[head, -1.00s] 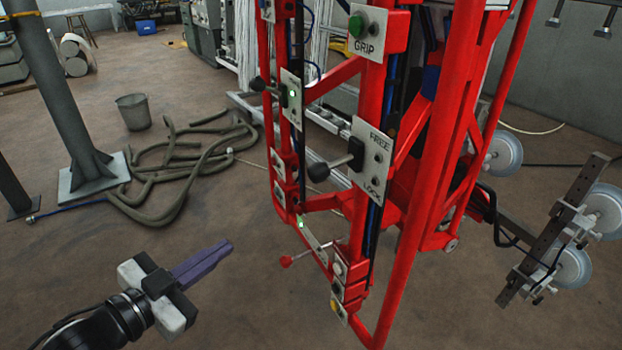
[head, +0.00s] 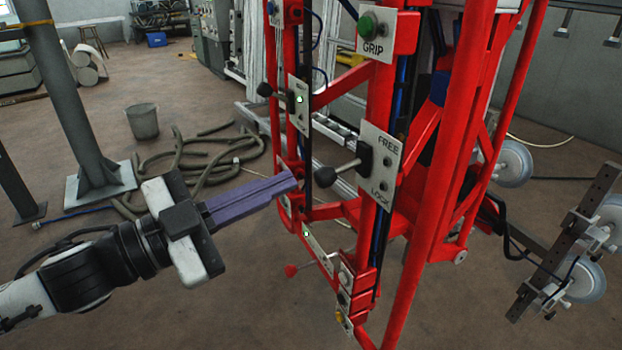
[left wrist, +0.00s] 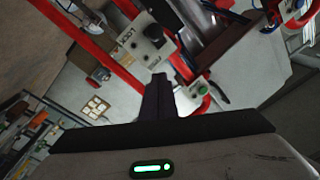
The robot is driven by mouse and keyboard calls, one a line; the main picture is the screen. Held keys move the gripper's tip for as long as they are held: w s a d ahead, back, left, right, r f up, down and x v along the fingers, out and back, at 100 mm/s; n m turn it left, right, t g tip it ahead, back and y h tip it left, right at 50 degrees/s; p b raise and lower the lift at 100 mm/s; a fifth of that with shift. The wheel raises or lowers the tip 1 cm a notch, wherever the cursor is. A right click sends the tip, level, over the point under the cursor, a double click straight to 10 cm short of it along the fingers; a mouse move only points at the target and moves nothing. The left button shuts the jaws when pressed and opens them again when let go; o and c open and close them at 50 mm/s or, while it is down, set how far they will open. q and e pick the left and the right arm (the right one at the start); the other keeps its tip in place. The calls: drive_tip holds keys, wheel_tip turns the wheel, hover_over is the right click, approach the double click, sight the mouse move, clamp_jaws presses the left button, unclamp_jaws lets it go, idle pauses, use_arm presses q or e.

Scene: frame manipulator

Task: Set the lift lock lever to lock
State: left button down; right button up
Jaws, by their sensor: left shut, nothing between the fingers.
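A pale plate (head: 382,165) marked FREE at its top and LOCK at its bottom is fixed to the red frame. Its lever has a dark hub and a rod ending in a black knob (head: 326,177), pointing left and slightly down. My left gripper (head: 293,178) is shut and empty, its purple fingers pointing right. In the picture its tips are just left of the knob, with a small gap. In the left wrist view the shut fingers (left wrist: 159,85) point up toward the lettered plate (left wrist: 140,48) and a black knob (left wrist: 153,31). My right gripper is not in view.
The red frame (head: 446,170) carries a green GRIP button (head: 367,25). Another black-knobbed lever (head: 265,90) is up left, and a red-knobbed lever (head: 291,270) is below. A hose (head: 190,150) lies behind my arm. The floor at lower left is clear.

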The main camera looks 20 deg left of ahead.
sight(337, 170)
use_arm(q)
drive_tip(key=w+d+f+p, duration=0.1)
drive_tip(key=w+d+f, duration=0.1)
drive_tip(key=w, duration=0.5)
drive_tip(key=shift+w+d+f, duration=0.2)
drive_tip(key=shift+d+f, duration=0.1)
drive_tip(key=shift+d, duration=0.1)
drive_tip(key=shift+f, duration=0.1)
